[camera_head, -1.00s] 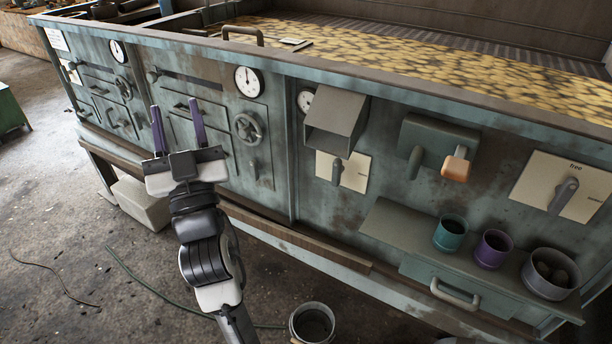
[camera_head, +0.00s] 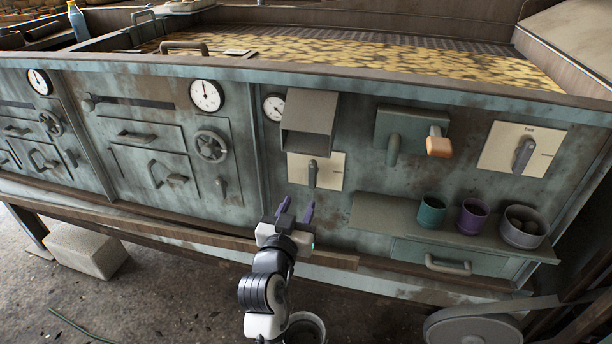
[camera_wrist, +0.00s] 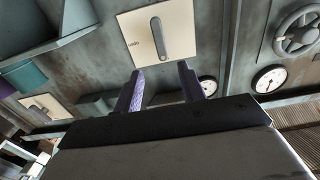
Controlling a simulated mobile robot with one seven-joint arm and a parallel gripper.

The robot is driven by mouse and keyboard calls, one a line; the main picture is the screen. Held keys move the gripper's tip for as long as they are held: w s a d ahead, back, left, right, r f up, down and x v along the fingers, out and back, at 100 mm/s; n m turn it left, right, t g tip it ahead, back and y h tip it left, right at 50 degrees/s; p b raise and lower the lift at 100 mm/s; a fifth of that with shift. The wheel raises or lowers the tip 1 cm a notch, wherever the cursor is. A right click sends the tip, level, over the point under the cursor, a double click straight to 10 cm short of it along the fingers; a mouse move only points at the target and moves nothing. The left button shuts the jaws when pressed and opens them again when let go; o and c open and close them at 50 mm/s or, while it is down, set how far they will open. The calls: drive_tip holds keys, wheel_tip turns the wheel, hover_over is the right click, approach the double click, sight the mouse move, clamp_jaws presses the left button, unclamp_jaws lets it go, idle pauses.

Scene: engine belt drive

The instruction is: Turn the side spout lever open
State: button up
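A teal spout unit (camera_head: 412,130) on the machine's front has a down-pointing spout (camera_head: 393,151) and, on its right side, a lever with an orange grip (camera_head: 438,144). The grip sits near the top of its arm. My gripper (camera_head: 296,208) is open and empty, with two purple fingers pointing up and apart. It is below and left of the spout unit, in front of the panel under the left lever plate (camera_head: 329,174). In the wrist view, my fingers (camera_wrist: 160,88) stand before that plate (camera_wrist: 178,38); the orange grip is not clearly visible there.
A box-shaped chute (camera_head: 308,122) hangs left of the spout unit, and another lever plate (camera_head: 500,150) is to its right. A shelf (camera_head: 385,214) juts out below with a teal cup (camera_head: 431,212), a purple cup (camera_head: 472,216) and a grey pot (camera_head: 522,228).

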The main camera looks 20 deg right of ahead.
sight(311, 175)
drive_tip(key=p+x, duration=0.2)
drive_tip(key=x, duration=1)
drive_tip(key=shift+r+p, duration=0.1)
drive_tip(key=shift+p, duration=0.2)
clamp_jaws()
